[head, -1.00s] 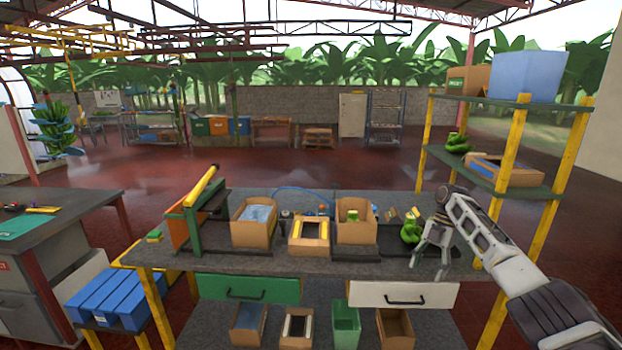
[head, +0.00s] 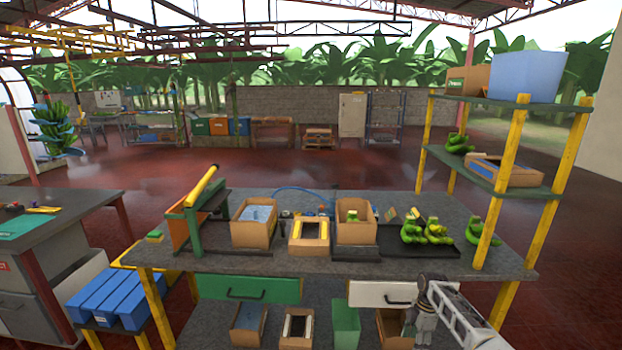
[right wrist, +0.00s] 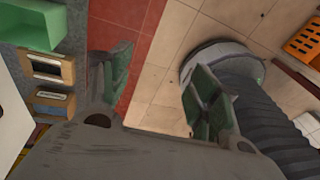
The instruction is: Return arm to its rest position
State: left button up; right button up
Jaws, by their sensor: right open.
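My right arm comes in from the lower right in the head view. Its gripper (head: 420,325) hangs low in front of the table, below the white drawer (head: 385,293) and partly over a cardboard box on the lower shelf. In the right wrist view the two fingers of the right gripper (right wrist: 160,85) are spread apart, with only floor between them. The gripper is open and empty. My left gripper is not in view.
The table (head: 300,263) carries cardboard boxes and green banana clusters (head: 425,232) on a black tray. A yellow-posted shelf (head: 510,135) stands at the right. A green bin (head: 346,325) is on the lower shelf. An orange crate (right wrist: 303,40) lies on the floor.

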jog(key=s+a+f+m+t+h, duration=0.1)
jog(key=s+f+m, duration=0.3)
jog(key=s+f, duration=0.95)
jog(key=s+a+f+m+h, duration=0.1)
jog(key=s+f+m, duration=0.4)
jog(key=s+f, duration=0.85)
jog(key=s+a+f+m, duration=0.1)
jog(key=s+f, duration=0.4)
jog(key=s, duration=0.5)
jog(key=s+a+f+m+t, duration=0.1)
jog(key=s+f+m, duration=0.2)
jog(key=s, duration=0.7)
jog(key=s+a+f+m+t, duration=0.1)
jog(key=s+a+f+m, duration=0.1)
jog(key=s+f, duration=0.4)
jog(key=s, duration=0.4)
jog(key=shift+s+f+m, duration=0.25)
jog(key=shift+f+m, duration=0.15)
